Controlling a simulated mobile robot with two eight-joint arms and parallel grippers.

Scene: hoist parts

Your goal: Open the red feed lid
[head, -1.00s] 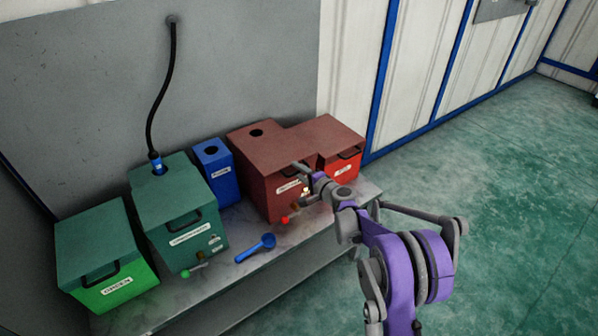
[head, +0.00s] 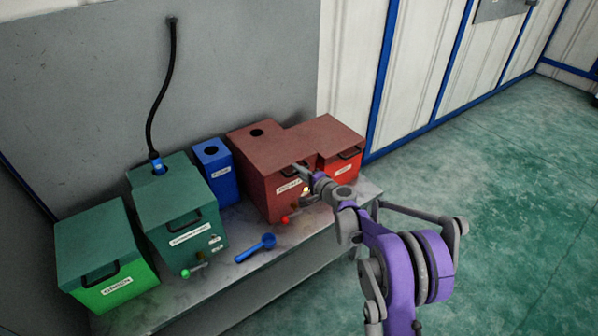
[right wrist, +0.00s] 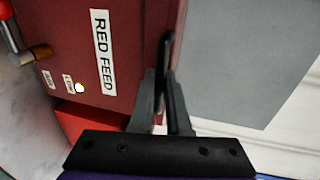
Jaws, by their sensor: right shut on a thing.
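The red feed box (head: 283,197) stands on the bench, with a dull red lid (head: 270,151) that has a round hole toward the back. The lid lies flat and looks closed. In the right wrist view the box front (right wrist: 130,40) carries a "RED FEED" label. My right gripper (head: 301,168) is at the upper front of this box. In the right wrist view its fingers (right wrist: 161,90) are shut on the dark lid handle (right wrist: 172,75). The gripper and arm hide part of the box's front right in the head view. My left gripper is not in view.
A smaller red bin (head: 342,168) adjoins on the right. A blue box (head: 221,178), a green feed box (head: 183,226) with a black hose (head: 152,115), and a green bin (head: 115,287) stand left. A blue scoop (head: 256,248) lies on the bench (head: 230,270) in front.

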